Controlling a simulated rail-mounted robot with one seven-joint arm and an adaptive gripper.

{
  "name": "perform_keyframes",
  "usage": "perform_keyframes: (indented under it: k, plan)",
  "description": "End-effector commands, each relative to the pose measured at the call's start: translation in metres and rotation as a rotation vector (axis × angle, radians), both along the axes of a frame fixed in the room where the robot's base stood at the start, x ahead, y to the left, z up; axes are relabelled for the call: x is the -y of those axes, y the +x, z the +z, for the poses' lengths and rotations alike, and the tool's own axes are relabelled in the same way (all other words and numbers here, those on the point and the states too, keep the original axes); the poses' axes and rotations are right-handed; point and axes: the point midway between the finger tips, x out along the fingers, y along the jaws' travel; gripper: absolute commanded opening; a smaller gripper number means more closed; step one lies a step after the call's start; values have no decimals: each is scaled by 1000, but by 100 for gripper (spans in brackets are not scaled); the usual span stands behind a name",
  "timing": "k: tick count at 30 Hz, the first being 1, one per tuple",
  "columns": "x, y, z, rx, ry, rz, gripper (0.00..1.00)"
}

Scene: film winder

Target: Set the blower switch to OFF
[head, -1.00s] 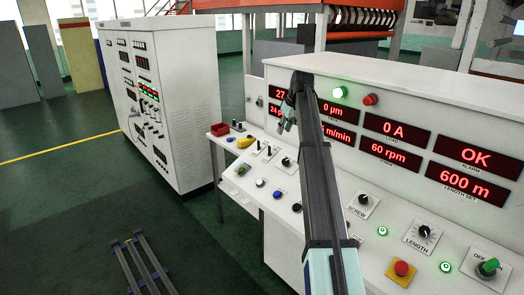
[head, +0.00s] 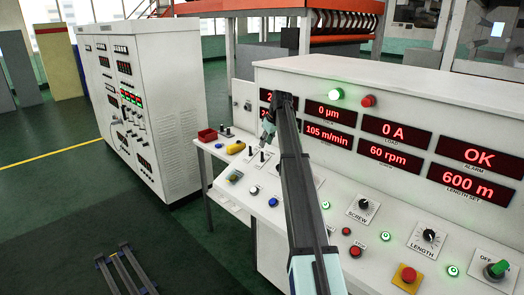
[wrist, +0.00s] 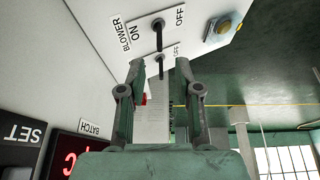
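In the wrist view, the blower switch (wrist: 157,30) is a black lever on a white plate, with BLOWER and ON printed to its left and OFF to its right. I cannot tell which side the lever leans to. A second black lever (wrist: 160,64), with its own OFF label, shows just below it in the picture, between my fingertips. My gripper (wrist: 161,70) is open and empty, its fingers apart. In the head view my gripper (head: 268,132) is above the far left end of the desk, close over small black levers (head: 262,156).
The white console desk (head: 330,210) carries knobs and lit buttons below red displays. A yellow-and-blue button (wrist: 222,28) is right of the switch in the wrist view.

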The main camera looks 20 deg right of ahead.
Motion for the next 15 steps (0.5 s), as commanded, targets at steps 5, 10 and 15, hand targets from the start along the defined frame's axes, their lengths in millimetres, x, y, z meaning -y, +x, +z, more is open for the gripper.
perform_keyframes:
  k: [5,10,15]
  plan:
    - [-4,12,-30,-3,1,0,33]
    - [-6,21,-53,-2,0,-1,33]
    - [-8,26,-65,-1,0,0,33]
